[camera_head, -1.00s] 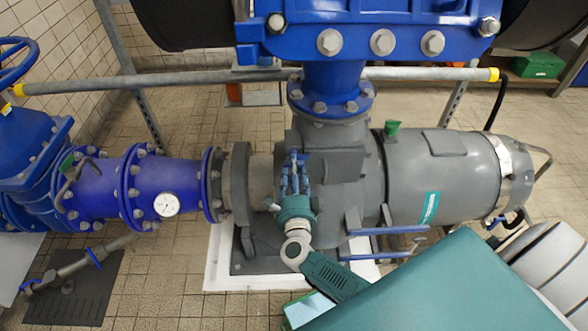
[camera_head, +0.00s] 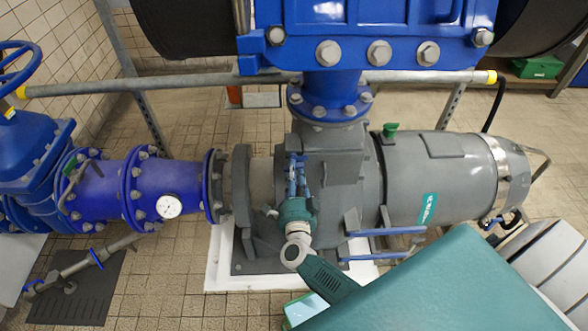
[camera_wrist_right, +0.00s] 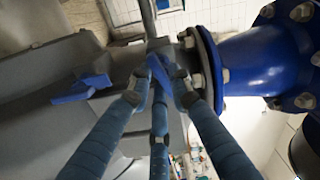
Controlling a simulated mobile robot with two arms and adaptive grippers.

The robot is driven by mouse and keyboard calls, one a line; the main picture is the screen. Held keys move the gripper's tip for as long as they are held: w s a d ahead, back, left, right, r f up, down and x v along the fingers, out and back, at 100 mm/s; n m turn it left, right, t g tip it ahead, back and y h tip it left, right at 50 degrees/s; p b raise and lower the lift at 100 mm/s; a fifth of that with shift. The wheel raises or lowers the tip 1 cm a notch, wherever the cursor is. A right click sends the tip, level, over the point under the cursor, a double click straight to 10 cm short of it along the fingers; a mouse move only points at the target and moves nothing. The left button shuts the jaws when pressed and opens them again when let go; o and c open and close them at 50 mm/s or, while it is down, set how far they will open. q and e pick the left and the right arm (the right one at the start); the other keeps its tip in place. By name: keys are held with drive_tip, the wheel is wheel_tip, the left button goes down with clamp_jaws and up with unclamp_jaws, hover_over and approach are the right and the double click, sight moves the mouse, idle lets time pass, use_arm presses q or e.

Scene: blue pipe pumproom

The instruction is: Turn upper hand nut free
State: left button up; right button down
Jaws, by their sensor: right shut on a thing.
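My right gripper (camera_head: 297,172) reaches up in front of the grey pump housing in the head view. In the right wrist view its three blue fingers (camera_wrist_right: 160,92) are closed around a blue hand nut (camera_wrist_right: 158,68). The fingers partly cover the nut, and it sits close against the grey housing. In the head view a small blue part of this hand nut (camera_head: 296,158) shows at the fingertips. A second blue winged piece (camera_wrist_right: 82,88) sits apart on the grey housing, left of the fingers in the right wrist view. My left gripper is not in view.
A blue flanged pipe with a white gauge (camera_head: 169,206) lies left of the grey pump (camera_head: 440,180). A blue flange (camera_head: 330,103) stands above the gripper. Blue bars (camera_head: 385,232) stick out at the right. A grey rail (camera_head: 200,84) runs behind.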

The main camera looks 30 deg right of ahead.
drive_tip(key=shift+s+d+n+p, duration=0.1)
drive_tip(key=shift+n+p, duration=1.3)
drive_tip(key=shift+n, duration=2.3)
drive_tip(key=shift+s+n+p, duration=0.1)
drive_tip(key=shift+n+p, duration=1.3)
drive_tip(key=shift+n, duration=2.3)
drive_tip(key=c, duration=1.7)
unclamp_jaws()
drive_tip(key=shift+r, duration=0.1)
drive_tip(key=shift+o, duration=0.2)
drive_tip(key=shift+w, duration=0.1)
